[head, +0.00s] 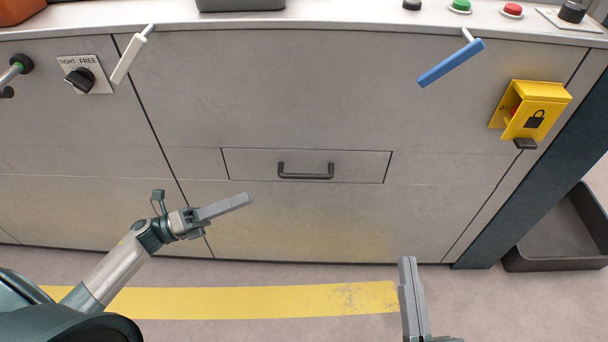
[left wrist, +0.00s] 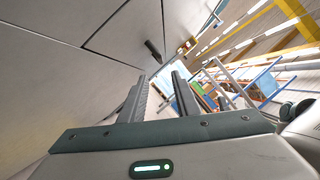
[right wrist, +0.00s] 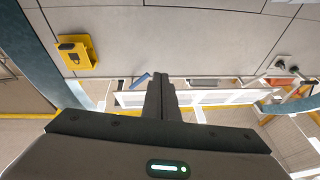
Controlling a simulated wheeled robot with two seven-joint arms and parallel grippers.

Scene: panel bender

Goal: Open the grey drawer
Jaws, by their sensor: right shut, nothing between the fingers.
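The grey drawer (head: 250,163) is a low rectangular front in the machine's grey panel, and it looks flush and closed. Its dark bar handle (head: 305,177) is horizontal at the middle of the front; in the left wrist view the handle (left wrist: 152,50) shows just beyond the fingertips. My left gripper (head: 249,198) points right, in front of the panel, lower and left of the handle in the head view. Its two fingers (left wrist: 160,76) are apart with nothing between them. My right gripper (head: 407,260) is shut and empty, right of and below the drawer in the head view.
A white lever (head: 130,58), a blue lever (head: 450,63) and a yellow lock box (head: 536,108) stick out from the panel. A dark bin (head: 565,235) stands on the floor at the right. The floor before the drawer is clear, with a yellow stripe (head: 250,302).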

